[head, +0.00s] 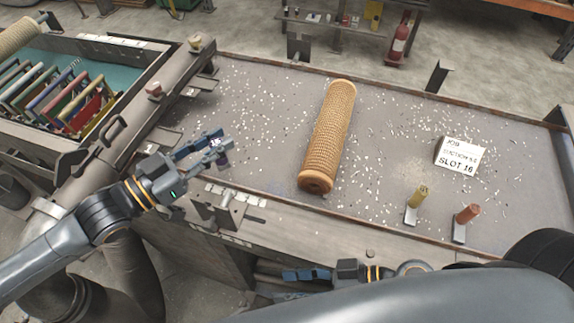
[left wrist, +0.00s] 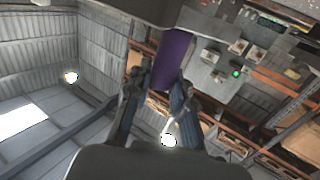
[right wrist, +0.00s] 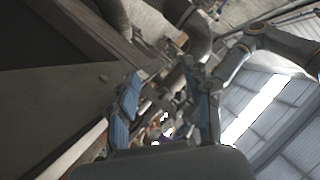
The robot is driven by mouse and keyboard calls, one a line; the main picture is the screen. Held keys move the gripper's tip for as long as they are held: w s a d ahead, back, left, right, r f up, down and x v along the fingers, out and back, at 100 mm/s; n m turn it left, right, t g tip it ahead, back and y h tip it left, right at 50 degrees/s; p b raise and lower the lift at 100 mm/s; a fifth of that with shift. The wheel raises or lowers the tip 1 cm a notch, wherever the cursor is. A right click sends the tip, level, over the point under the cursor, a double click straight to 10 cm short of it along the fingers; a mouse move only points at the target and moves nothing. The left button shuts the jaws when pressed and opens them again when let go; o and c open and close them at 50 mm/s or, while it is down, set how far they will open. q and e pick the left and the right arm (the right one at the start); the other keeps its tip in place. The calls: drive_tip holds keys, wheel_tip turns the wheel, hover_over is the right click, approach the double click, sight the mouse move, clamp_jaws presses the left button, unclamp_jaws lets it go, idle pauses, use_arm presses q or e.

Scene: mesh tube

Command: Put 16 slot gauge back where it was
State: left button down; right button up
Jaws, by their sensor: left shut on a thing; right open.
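My left gripper (head: 216,149) is shut on a purple piece (left wrist: 173,57), held above the left part of the table. In the left wrist view the purple piece is flat and sits between the two fingers; in the head view only a small bit of it shows. I cannot read any mark on it. A white card (head: 460,156) reading "SLOT 16" stands on the table's right. My right gripper (head: 306,284) is open and empty, low at the table's front edge; its fingers also show apart in the right wrist view (right wrist: 168,105).
A tan mesh tube (head: 328,135) lies mid-table among scattered white chips. A rack of several coloured frames (head: 65,95) sits in the teal-lined tray at left, behind a raised rim.

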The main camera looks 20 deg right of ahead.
sight(229, 163)
drive_tip(key=w+r+t, duration=0.1)
drive_tip(key=w+r, duration=0.1)
drive_tip(key=w, duration=0.1)
drive_tip(key=w+r+t, duration=0.1)
drive_tip(key=w+r, duration=0.1)
drive_tip(key=w+d+r+t+y, duration=0.1)
drive_tip(key=w+r, duration=0.1)
drive_tip(key=w, duration=0.1)
drive_tip(key=shift+w+r+n, duration=0.3)
drive_tip(key=shift+r, duration=0.1)
drive_tip(key=w+d+r+n+t, duration=0.2)
drive_tip(key=w+d+r+n, duration=0.15)
drive_tip(key=w+r, duration=0.45)
drive_tip(key=shift+n+y, duration=0.25)
drive_tip(key=shift+y, duration=0.05)
drive_tip(key=x, duration=0.4)
drive_tip(key=f+x, duration=0.1)
drive_tip(key=x, duration=0.8)
drive_tip(key=shift+w+d+f, duration=0.1)
drive_tip(key=shift+f, duration=0.1)
drive_tip(key=shift+c, duration=0.2)
clamp_jaws()
use_arm(q)
drive_tip(key=c, duration=1.1)
unclamp_jaws()
